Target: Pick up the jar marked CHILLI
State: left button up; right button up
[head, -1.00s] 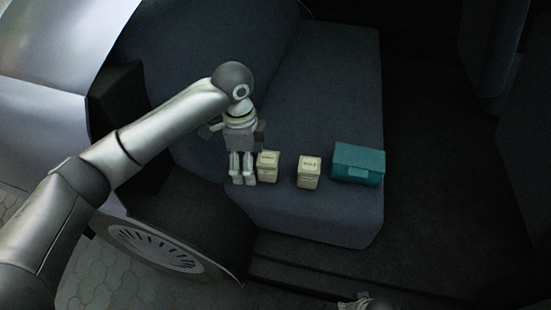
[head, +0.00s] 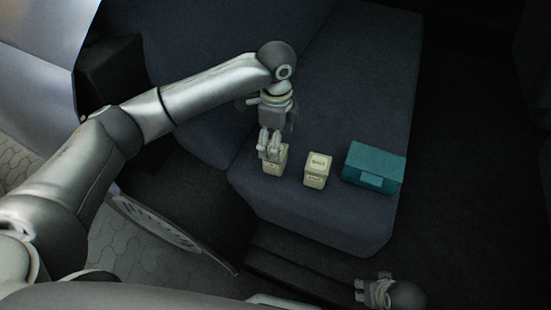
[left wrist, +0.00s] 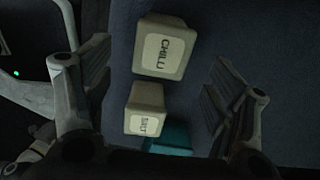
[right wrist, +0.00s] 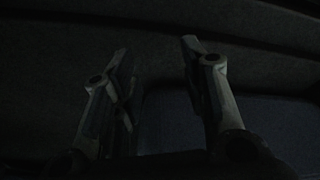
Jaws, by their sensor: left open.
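In the head view the CHILLI jar (head: 276,168) stands on the dark seat, partly hidden by my left gripper. My left gripper (head: 269,151) is open and points down over this jar. In the left wrist view my left gripper's fingers (left wrist: 160,75) stand wide apart, with the jar showing in the gap and no visible grip on it. My right gripper (right wrist: 158,55) is empty, its fingers apart; it also shows low in the head view (head: 371,291).
A similar jar marked SALT (head: 316,171) stands just right of the CHILLI jar and also shows in the left wrist view (left wrist: 145,108). A teal box (head: 375,167) sits further right. The seat (head: 345,85) is clear behind them, and its front edge is close.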

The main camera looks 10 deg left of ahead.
aim_at(270, 167)
pick_arm(q)
jog(key=f, duration=0.2)
jog(key=f+b, duration=0.1)
jog(key=f, duration=0.1)
jog(key=shift+w+a+f, duration=0.1)
jog(key=shift+a+f, duration=0.1)
jog(key=shift+f, duration=0.35)
pick_arm(e)
jog(key=v, duration=0.2)
jog(key=w+v, duration=0.1)
jog(key=v, duration=0.2)
jog(key=shift+r, duration=0.5)
pick_arm(q)
jog(key=shift+c, duration=0.2)
jog(key=c, duration=1.1)
jog(key=shift+r, duration=0.1)
